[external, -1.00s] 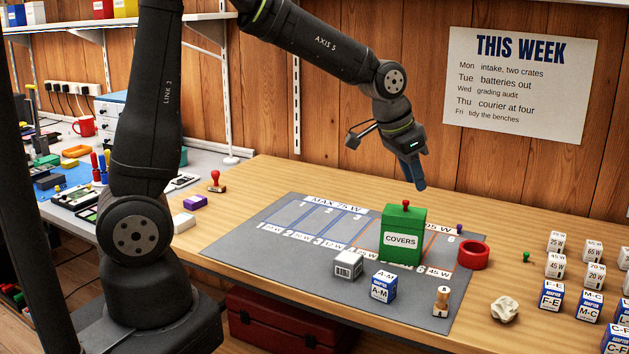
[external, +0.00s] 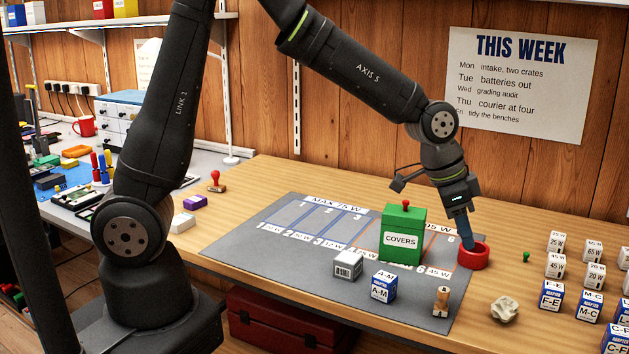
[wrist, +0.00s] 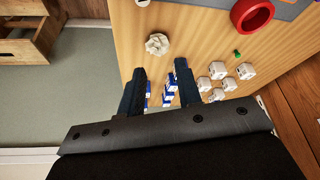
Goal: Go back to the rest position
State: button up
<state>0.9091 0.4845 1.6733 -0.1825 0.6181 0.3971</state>
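My gripper (external: 464,243) is at the right of the mat in the external view, pointing down. Its blue-grey fingers overlap the red ring (external: 474,264) in the picture; their height above the bench is hard to tell. In the wrist view my two fingers (wrist: 160,68) are apart with nothing between them, so the gripper is open. The red ring also shows at the top right of the wrist view (wrist: 239,22), away from the fingertips.
A green COVERS box (external: 401,250) with a red knob stands on the grey mat (external: 270,255). Crumpled paper (external: 504,309) and several adapter boxes lie at the right.

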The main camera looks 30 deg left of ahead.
jog(key=s+d+f+m, duration=0.2)
jog(key=s+d+f, duration=0.1)
jog(key=d+f, duration=0.2)
jog(key=shift+g, duration=0.3)
jog(key=w+a+f, duration=0.1)
jog(key=w+f, duration=0.1)
jog(key=w, duration=0.1)
jog(key=w+a+f, duration=0.1)
jog(key=w+f, duration=0.1)
jog(key=w, duration=0.2)
jog(key=w+f, duration=0.2)
jog(key=w, duration=0.2)
jog(key=shift+a, duration=0.4)
dwell(3.0)
